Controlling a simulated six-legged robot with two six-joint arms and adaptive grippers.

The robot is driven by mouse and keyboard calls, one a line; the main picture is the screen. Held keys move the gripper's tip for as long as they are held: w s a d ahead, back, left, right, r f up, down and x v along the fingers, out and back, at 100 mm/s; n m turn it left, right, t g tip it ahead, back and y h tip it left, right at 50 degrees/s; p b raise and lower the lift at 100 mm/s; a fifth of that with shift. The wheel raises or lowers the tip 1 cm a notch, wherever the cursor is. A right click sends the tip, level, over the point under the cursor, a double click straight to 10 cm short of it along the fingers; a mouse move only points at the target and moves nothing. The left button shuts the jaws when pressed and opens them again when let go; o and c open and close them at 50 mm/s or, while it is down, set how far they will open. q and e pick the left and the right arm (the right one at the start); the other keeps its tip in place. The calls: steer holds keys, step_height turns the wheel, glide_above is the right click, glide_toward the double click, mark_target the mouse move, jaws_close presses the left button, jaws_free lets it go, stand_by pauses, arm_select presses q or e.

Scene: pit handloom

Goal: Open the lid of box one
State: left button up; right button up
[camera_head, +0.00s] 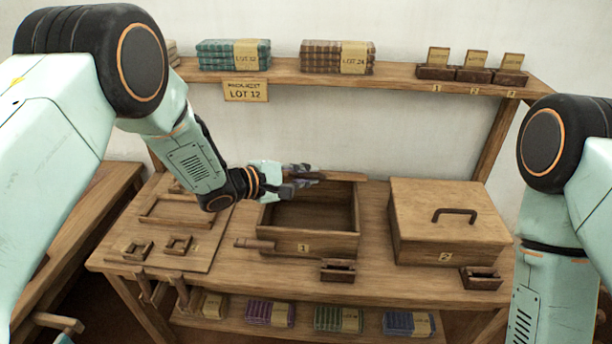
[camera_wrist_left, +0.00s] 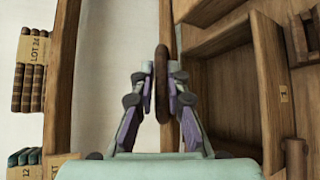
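Box one (camera_head: 329,244), marked 1, stands in the middle of the table, its top uncovered and its empty inside showing. It also shows in the wrist view (camera_wrist_left: 284,100). My left gripper (camera_head: 306,175) is at the box's back edge, left of its middle. In the wrist view its fingers (camera_wrist_left: 161,75) are closed around a dark brown rounded bar (camera_wrist_left: 162,100), seen edge-on, like a lid handle. The lid's panel is hard to make out behind the fingers. My right arm comes in at the right; its gripper is outside the picture.
Box two (camera_head: 440,252) stands closed to the right, with a dark handle (camera_head: 455,213) on top. A board with wooden frames (camera_head: 165,235) lies left. A small holder (camera_head: 338,270) is in front of box one. The shelf (camera_head: 285,72) above carries cloth stacks.

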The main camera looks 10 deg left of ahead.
arm_select(q)
steer(key=o, duration=0.4)
steer(key=shift+c, duration=0.2)
steer(key=shift+f, duration=0.1)
steer(key=v, duration=1.2)
